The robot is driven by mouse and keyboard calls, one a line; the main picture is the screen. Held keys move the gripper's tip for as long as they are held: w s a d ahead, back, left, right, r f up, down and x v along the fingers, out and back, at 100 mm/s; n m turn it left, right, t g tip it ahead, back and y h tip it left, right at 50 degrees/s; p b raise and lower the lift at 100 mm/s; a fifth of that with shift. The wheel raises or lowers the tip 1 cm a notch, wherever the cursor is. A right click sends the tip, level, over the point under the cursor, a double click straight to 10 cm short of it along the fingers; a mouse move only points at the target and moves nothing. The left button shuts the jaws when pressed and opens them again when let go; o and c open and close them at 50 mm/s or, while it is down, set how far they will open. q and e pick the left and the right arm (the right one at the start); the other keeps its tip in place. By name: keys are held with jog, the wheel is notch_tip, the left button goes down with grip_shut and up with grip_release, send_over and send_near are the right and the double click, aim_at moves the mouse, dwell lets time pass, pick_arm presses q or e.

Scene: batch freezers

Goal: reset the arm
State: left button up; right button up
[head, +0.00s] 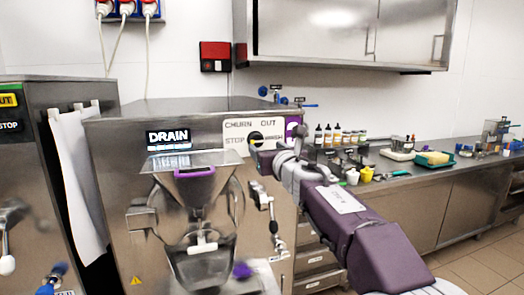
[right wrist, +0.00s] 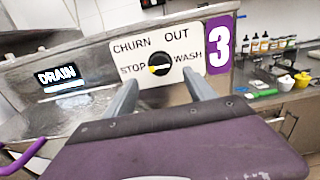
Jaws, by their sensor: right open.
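My right arm, purple and grey, reaches in from the lower right in the head view. Its gripper (head: 276,155) is in front of the control panel of the steel batch freezer (head: 115,150). In the right wrist view the gripper (right wrist: 160,82) is open, its two grey fingers apart, with nothing held between them. The black dial (right wrist: 159,63) shows between and just beyond the fingertips; I cannot tell whether they touch the panel. The dial's yellow mark points toward STOP. The panel reads CHURN, OUT, STOP and WASH, beside a purple number 3 plate (right wrist: 220,43). My left gripper is not in view.
Another freezer (head: 30,170) stands at left. A counter (head: 440,172) at right holds bottles, yellow pots (head: 366,174) and a green-based tray (head: 434,159).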

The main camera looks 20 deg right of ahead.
jog(key=shift+s, duration=0.3)
jog(key=s+d+f+m+g+h+p, duration=0.1)
jog(key=s+f+m+g+p, duration=0.35)
jog(key=f+m, duration=0.7)
jog(key=s+d+f+m+g+h+p, duration=0.1)
jog(key=s+d+f+m+g+p, duration=0.25)
jog(key=f+m, duration=0.8)
jog(key=s+a+f+m+g+p, duration=0.1)
jog(key=s+a+f+m+g, duration=0.1)
jog(key=s, duration=0.6)
jog(key=s+a+f+m+g+y+p, duration=0.1)
jog(key=s+a+f+m+g, duration=0.1)
jog(key=s+f+m+g, duration=0.2)
jog(key=s+a+f+m+g, duration=0.2)
jog(key=s+f+m, duration=0.5)
jog(key=s, duration=0.4)
jog(key=shift+s+a+f+m+g+y+p, duration=0.15)
jog(key=shift+s+a+m+g+y+p, duration=0.15)
jog(key=shift+s+a+m+g+p, duration=0.15)
